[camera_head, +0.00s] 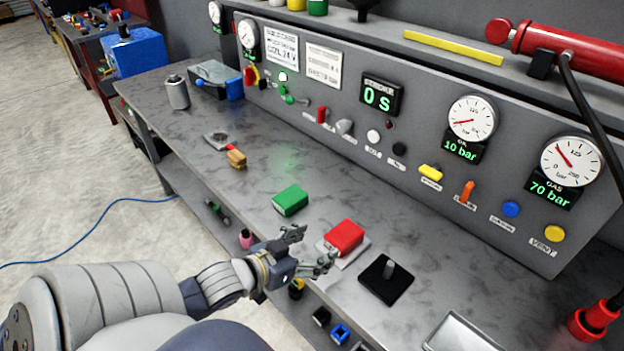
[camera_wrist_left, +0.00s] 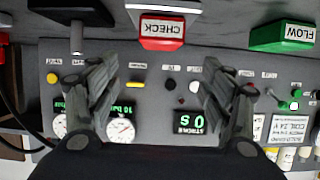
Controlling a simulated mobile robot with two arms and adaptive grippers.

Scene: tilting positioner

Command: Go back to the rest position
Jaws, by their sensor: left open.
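My left gripper (camera_head: 312,250) is open and empty at the front edge of the workbench (camera_head: 330,180), just left of a red block (camera_head: 343,237) on a pale plate. Its two spread fingers show in the left wrist view (camera_wrist_left: 160,100), with nothing between them. There the red block (camera_wrist_left: 162,42) reads CHECK and a green block (camera_wrist_left: 285,38) reads FLOW. The green block (camera_head: 290,200) lies to the left of the red one on the bench. My right gripper is not in view.
A black plate with an upright pin (camera_head: 386,280) stands right of the red block. A control panel (camera_head: 440,140) with gauges, knobs and a 0 s display rises behind.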

